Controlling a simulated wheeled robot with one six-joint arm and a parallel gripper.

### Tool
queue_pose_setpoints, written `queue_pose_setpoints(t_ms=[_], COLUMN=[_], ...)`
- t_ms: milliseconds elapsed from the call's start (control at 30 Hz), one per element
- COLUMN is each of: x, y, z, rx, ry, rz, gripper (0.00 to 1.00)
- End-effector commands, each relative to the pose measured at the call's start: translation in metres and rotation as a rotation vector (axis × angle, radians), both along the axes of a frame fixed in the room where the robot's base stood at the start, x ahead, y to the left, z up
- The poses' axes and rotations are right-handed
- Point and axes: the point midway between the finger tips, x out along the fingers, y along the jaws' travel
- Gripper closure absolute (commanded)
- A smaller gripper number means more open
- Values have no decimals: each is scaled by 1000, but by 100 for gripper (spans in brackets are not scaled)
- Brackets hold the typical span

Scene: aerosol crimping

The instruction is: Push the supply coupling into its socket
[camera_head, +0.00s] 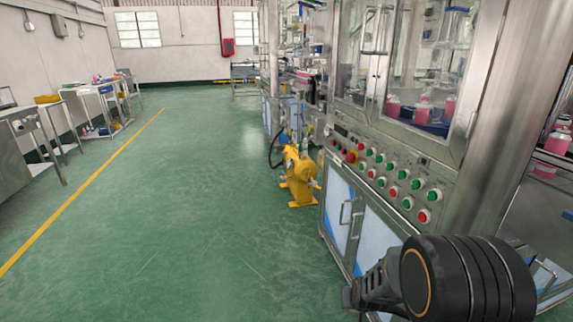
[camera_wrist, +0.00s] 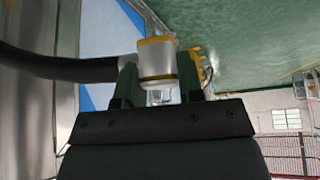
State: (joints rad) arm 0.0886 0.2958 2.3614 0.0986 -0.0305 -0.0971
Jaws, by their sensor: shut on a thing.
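In the wrist view my gripper (camera_wrist: 160,88) is shut on the supply coupling (camera_wrist: 156,62), a pale cylinder with yellow bands at its ends. The coupling sits between the two dark green fingers. In the head view my arm shows at the lower right, and the coupling cannot be made out. I cannot pick out the socket in either view.
A yellow pump-like unit (camera_head: 300,175) with a black hose stands on the green floor beside the steel machine. The machine has a panel of red and green buttons (camera_head: 395,185) and blue-white doors (camera_head: 365,225). Benches (camera_head: 98,92) stand at the left; the floor between is clear.

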Motion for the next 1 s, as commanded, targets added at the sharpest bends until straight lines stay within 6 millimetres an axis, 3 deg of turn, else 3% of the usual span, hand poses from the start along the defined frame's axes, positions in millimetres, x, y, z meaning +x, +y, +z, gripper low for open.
queue_pose_setpoints(t_ms=[33, 333, 667, 1000], x=[6, 8, 7, 1], y=[15, 42, 36, 35], z=[6, 17, 63, 133], rx=[0, -1, -15, -22], ry=[-10, -13, -13, -13], rz=[36, 99, 86, 85], gripper=[96, 96, 96, 96])
